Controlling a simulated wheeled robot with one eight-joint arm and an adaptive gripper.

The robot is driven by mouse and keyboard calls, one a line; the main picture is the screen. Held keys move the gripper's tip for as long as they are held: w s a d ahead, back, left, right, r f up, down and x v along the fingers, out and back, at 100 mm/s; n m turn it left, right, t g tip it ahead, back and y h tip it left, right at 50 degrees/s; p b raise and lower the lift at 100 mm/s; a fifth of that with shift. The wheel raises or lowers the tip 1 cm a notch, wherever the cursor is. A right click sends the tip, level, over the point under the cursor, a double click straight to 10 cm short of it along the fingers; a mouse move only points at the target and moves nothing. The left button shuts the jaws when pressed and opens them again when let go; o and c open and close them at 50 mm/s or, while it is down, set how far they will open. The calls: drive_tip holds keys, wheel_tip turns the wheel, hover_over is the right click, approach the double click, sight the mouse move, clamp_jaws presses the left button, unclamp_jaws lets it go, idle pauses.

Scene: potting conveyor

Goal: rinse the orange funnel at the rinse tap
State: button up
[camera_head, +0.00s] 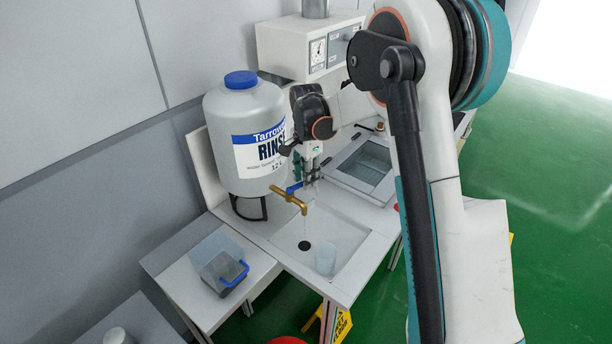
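The brass rinse tap (289,200) with a blue lever comes off the large translucent rinse container (243,120) with a blue cap. A faint thin stream seems to fall from the tap into the white sink basin (345,238), near its dark drain (304,245). My gripper (311,178) is behind and above the tap, close to the container's right side. Its fingers are small and partly hidden, so I cannot tell whether they are open or hold something. I cannot make out an orange funnel in this view.
A clear cup (325,259) stands in the basin. A grey tub with a blue handle (224,270) sits on the low side table (177,282). A white machine with a dial (295,48) and a framed tray (362,165) are behind. Yellow signs (342,325) stand on the green floor.

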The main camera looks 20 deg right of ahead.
drive_tip(key=shift+r, duration=0.1)
wheel_tip(320, 180, up, 12)
idle(0.7)
drive_tip(key=s+r+n+t+b, duration=0.2)
drive_tip(key=s+r+n+b, duration=0.15)
drive_tip(key=s, duration=0.55)
drive_tip(key=s+f+n+t+b, duration=0.2)
drive_tip(key=s+f+n+b, duration=0.1)
drive_tip(key=s, duration=0.8)
drive_tip(key=s+f+n+t+b, duration=0.2)
drive_tip(key=s+f+n, duration=0.4)
drive_tip(key=s, duration=0.5)
drive_tip(key=shift+s+a+f+n+t+b, duration=0.15)
drive_tip(key=shift+s+a+n+t+b, duration=0.2)
drive_tip(key=shift+n+b, duration=0.25)
drive_tip(key=shift+o, duration=0.7)
drive_tip(key=shift+s+f+n+t, duration=0.25)
drive_tip(key=shift+s+f, duration=0.1)
drive_tip(key=shift+f, duration=0.1)
